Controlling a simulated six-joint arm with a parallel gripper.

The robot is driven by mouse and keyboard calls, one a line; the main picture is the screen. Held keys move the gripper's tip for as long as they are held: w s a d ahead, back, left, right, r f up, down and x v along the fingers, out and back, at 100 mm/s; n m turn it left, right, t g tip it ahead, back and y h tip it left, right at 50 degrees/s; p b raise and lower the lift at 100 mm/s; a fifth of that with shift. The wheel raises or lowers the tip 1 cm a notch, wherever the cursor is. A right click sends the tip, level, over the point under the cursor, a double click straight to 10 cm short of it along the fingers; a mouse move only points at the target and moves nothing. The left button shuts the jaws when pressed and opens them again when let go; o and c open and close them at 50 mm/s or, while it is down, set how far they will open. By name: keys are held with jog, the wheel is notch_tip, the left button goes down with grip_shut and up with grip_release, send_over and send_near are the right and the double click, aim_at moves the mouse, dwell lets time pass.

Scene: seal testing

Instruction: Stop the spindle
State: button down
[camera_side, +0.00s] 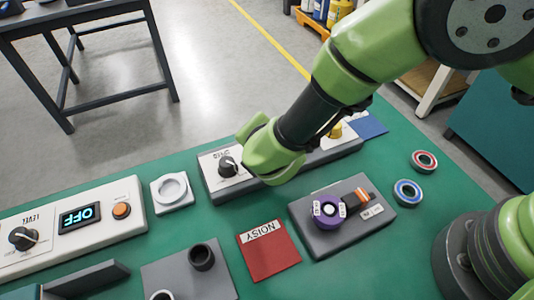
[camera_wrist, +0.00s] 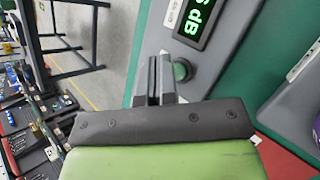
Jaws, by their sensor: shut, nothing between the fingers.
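My gripper (camera_side: 268,152) is low over the long grey-and-white control box (camera_side: 217,190) at the back of the green bench. In the side view its green body hides the middle of that box, and the fingertips are hidden. A display (camera_wrist: 198,20) with lit green "dB" text is near the button. A dark knob (camera_side: 228,167) is at the box's left end. A purple ring (camera_side: 328,208) sits on a grey unit (camera_side: 325,240).
A second panel (camera_side: 120,225) at left has a display reading OFF, an orange button and a LEVEL knob. A red NOISY mat (camera_side: 268,258), white ring holder (camera_side: 172,192), red-faced bearing (camera_side: 424,161) and blue-faced bearing (camera_side: 407,192) lie around. A blue mat (camera_side: 370,126) is behind.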

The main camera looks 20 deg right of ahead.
jog(key=shift+f, duration=0.35)
jog(key=shift+f, duration=0.4)
dwell(0.5)
jog(key=shift+r, duration=0.8)
jog(key=shift+r, duration=2.55)
